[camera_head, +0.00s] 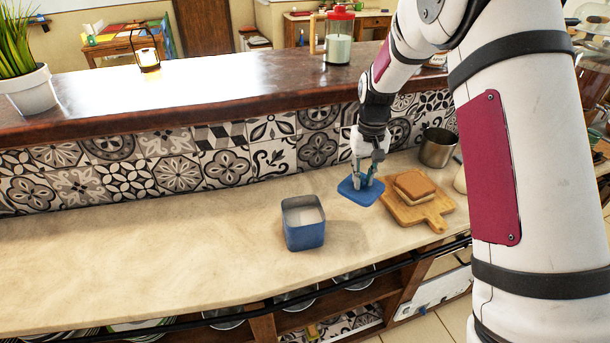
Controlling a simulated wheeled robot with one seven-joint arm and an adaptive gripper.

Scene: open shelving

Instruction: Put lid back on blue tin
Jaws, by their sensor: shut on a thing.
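The blue tin (304,236) stands upright and open on the pale counter, near its front edge. Its light inside shows through the open top. The blue lid (349,193) is a flat square piece to the right of the tin and a little farther back. My gripper (363,184) points down and is shut on the lid from above. The lid appears apart from the tin. I cannot tell how high it is above the counter.
A wooden board (437,212) with bread slices (413,183) lies just right of the lid. A metal pot (437,148) stands behind the board. A tiled wall (178,172) and raised dark ledge (200,95) run along the back. The counter left of the tin (150,260) is clear.

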